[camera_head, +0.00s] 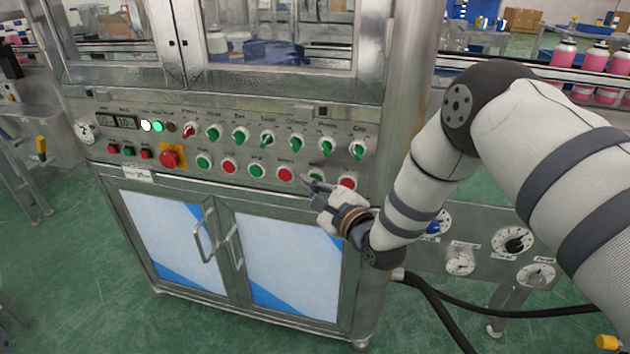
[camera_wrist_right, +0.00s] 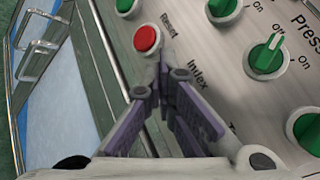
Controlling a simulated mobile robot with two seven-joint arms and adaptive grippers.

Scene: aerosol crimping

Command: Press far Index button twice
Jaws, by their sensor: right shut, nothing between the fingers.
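The control panel (camera_head: 150,158) has a lower row of push buttons. My right gripper (camera_head: 308,182) is at the right part of that row, its fingertips in front of or beside a green button (camera_head: 317,176) that is partly covered. In the right wrist view the shut, empty fingers (camera_wrist_right: 165,62) point at the panel beside the printed label "Index" (camera_wrist_right: 197,73). The button belonging to that label is hidden behind the fingers. A red button (camera_wrist_right: 147,38) under the label "Reset" shows just beyond the tips. I cannot tell whether the fingertips touch the panel. My left gripper is not in view.
A row of green selector knobs (camera_head: 239,136) runs above the buttons. A red emergency stop (camera_head: 169,159) on yellow is at left. Cabinet doors with metal handles (camera_head: 207,235) are below. Pink cans (camera_head: 594,57) stand on a conveyor at upper right.

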